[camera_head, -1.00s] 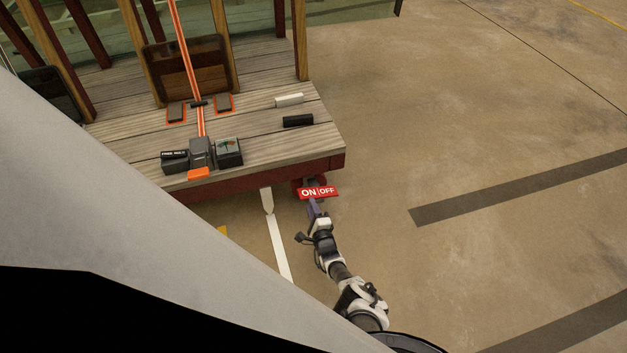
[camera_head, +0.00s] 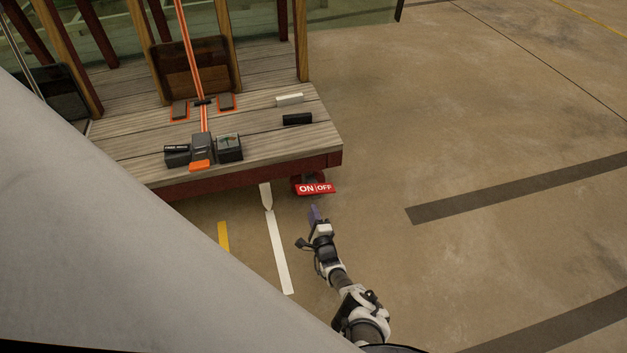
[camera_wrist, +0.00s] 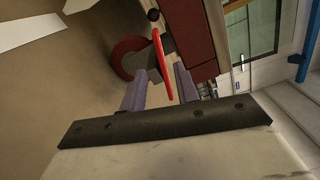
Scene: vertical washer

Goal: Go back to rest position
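My gripper (camera_head: 315,213) is in front of the wooden cart, just below the red ON/OFF sign (camera_head: 316,189) in the head view, with a small gap between them. In the wrist view my gripper (camera_wrist: 160,90) has its two purple fingers apart, with nothing held. The sign shows there edge-on as a thin red plate (camera_wrist: 160,65), lying between the fingers in the picture. Its exact distance from the fingertips cannot be told. My arm reaches up from the bottom of the head view.
The cart's wooden deck (camera_head: 262,140) carries an orange-strapped device (camera_head: 201,150), a white block (camera_head: 289,99) and a black block (camera_head: 297,119). A dark red wheel (camera_wrist: 127,58) is close by in the wrist view. Open concrete floor (camera_head: 470,120) lies to the right.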

